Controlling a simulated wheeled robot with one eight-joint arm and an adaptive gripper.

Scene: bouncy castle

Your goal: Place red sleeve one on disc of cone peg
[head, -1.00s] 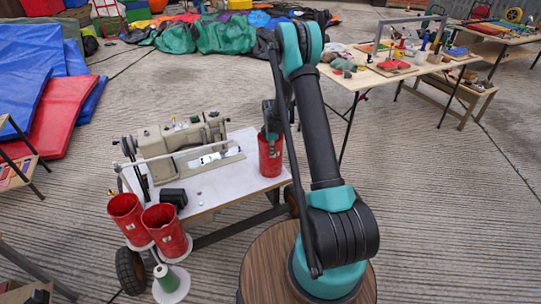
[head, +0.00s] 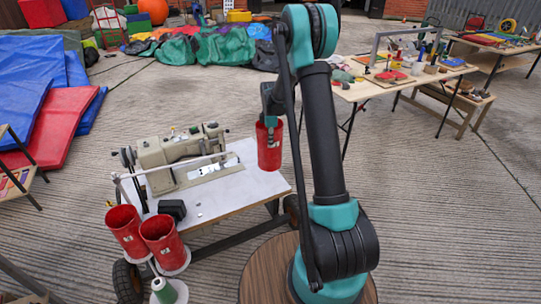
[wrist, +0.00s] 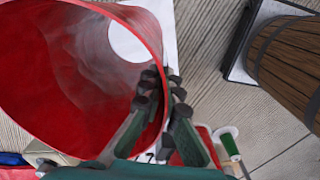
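My gripper (head: 270,126) is shut on the rim wall of a red sleeve (head: 269,151). It holds the sleeve upright in front of the table's right end. In the wrist view the sleeve (wrist: 60,75) fills the left side, its wall between my fingertips (wrist: 160,88). Two more red sleeves (head: 124,232) (head: 163,243) stand on white discs at the table's near left corner. The green cone peg (head: 163,290) stands bare on a white disc (head: 181,291), in front of them. The peg (wrist: 229,145) also shows small in the wrist view.
A sewing machine (head: 180,150) sits on the white wheeled table (head: 232,193), with a black box (head: 172,209) near the sleeves. A wooden round top (head: 262,268) lies at the front. Cluttered work tables (head: 350,92) stand at back right.

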